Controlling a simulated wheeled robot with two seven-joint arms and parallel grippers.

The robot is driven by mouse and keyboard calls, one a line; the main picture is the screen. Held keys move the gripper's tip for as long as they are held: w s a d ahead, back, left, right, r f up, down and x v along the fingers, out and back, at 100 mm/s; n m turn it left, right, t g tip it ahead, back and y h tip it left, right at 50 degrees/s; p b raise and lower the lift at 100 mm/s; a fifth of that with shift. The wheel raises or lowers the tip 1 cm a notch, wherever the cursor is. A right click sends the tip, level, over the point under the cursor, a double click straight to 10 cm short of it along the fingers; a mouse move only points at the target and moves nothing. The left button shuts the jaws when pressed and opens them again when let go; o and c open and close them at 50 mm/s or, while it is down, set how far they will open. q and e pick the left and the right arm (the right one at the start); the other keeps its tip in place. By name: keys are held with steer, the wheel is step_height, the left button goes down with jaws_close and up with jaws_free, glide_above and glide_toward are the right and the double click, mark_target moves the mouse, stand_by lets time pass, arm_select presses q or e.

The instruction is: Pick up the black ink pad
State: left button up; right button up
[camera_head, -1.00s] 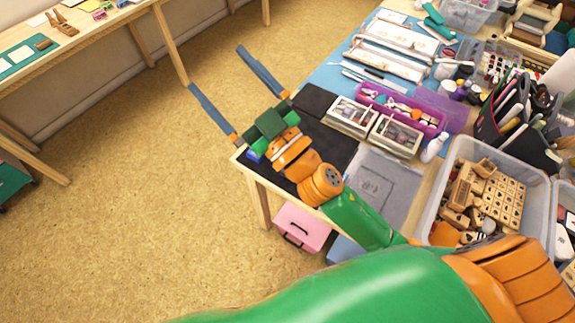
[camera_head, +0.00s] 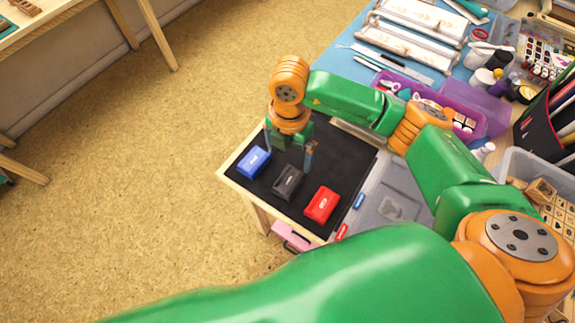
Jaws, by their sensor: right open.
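The black ink pad (camera_head: 288,183) lies on the black mat (camera_head: 340,158) near the table's front corner, between the blue ink pad (camera_head: 253,162) and the red ink pad (camera_head: 321,205). My right gripper (camera_head: 288,164) points down over the mat, with its two blue-grey fingers spread apart and nothing between them. The fingertips are close to the black pad's far side; I cannot tell their exact height above it. My left gripper is not in view.
A grey clear-lidded case (camera_head: 395,205) lies right of the mat. A tub of wooden stamps (camera_head: 510,165) is at the right. The floor left of the table is clear.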

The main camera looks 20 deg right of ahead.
mark_target(290, 179)
steer(key=shift+w+f, duration=0.1)
steer(key=shift+f, duration=0.6)
steer(key=shift+s+a, duration=0.1)
steer(key=shift+s, duration=0.2)
steer(key=shift+s+a+f+p, duration=0.15)
steer(key=shift+s+f+p, duration=0.55)
steer(key=shift+f, duration=0.25)
step_height(290, 179, down, 4)
steer(key=shift+s+r, duration=0.15)
steer(key=shift+r, duration=0.05)
steer(key=shift+f, duration=0.35)
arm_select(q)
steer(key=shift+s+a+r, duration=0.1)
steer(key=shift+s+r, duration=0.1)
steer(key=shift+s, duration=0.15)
arm_select(e)
steer(key=c, duration=1.4)
steer(key=shift+r, duration=0.1)
